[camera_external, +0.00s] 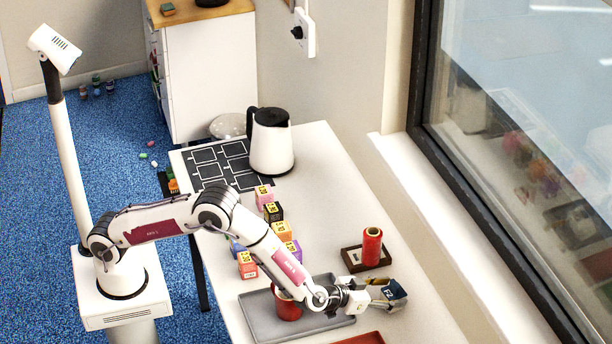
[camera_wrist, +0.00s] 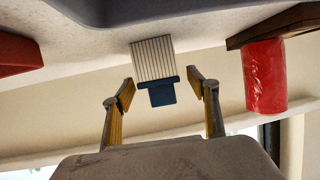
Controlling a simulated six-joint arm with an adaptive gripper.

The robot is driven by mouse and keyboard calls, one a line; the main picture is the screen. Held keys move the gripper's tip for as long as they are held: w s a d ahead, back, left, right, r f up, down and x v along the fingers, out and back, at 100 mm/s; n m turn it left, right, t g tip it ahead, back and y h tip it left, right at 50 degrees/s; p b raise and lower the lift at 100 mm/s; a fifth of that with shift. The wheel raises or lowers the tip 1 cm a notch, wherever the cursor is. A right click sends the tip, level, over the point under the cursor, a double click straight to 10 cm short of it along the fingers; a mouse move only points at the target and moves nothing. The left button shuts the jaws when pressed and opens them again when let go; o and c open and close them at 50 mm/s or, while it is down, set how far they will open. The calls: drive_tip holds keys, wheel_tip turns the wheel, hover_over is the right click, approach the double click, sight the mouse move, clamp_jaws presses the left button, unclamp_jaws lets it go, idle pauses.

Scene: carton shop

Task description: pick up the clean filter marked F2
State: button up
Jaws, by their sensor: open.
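The filter (camera_external: 394,291) shows at the tip of my gripper (camera_external: 384,294) near the right edge of the table, with a dark blue part and a pale marking too small to read surely. In the wrist view the filter (camera_wrist: 153,60) has a pale ribbed block and a dark blue tab, which points toward my gripper (camera_wrist: 163,90). The two yellow-lined fingers are open, one on each side of the tab, with visible gaps. No contact shows.
A red spool (camera_external: 372,246) stands on a dark wooden base (camera_external: 352,262) beyond my gripper. A red cup (camera_external: 288,306) is on a grey tray (camera_external: 262,325), below my forearm. A red tray (camera_external: 362,339) is at the front. Several marked cubes and a kettle (camera_external: 271,145) stand farther back.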

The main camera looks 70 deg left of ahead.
drive_tip(key=shift+x, duration=0.8)
drive_tip(key=c, duration=1.2)
